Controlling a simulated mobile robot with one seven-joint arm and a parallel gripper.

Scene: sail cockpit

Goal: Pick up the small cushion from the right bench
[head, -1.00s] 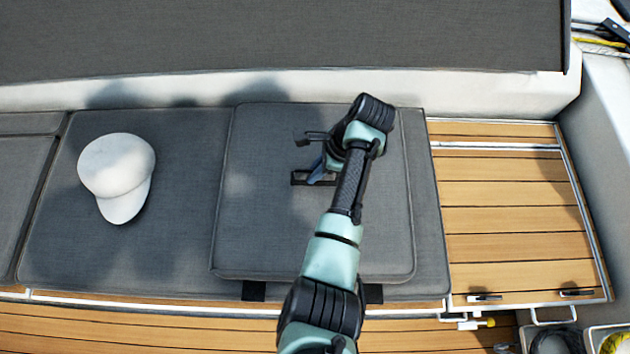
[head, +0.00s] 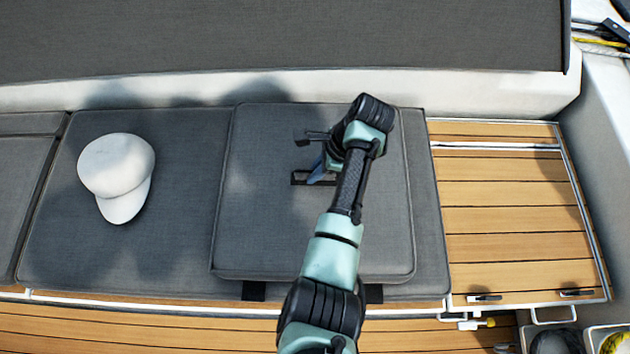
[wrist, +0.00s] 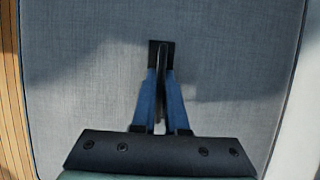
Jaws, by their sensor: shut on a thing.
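The small cushion (head: 262,200) is a grey, square, flat pad. It lies flat on the larger grey bench cushion (head: 190,262). A black strap handle (head: 299,179) sits near its middle. My gripper (head: 318,177) reaches down over the cushion and is shut on this strap. In the wrist view, the blue fingers of my gripper (wrist: 159,80) pinch the black strap (wrist: 159,46), and the cushion (wrist: 90,60) fills most of the picture. My arm hides part of the cushion's right side in the head view.
A white cap (head: 117,175) lies on the bench left of the small cushion. Bare slatted wood (head: 510,210) is to the right. A white coaming (head: 480,95) runs behind the bench. Open bins (head: 556,340) with ropes are at the lower right.

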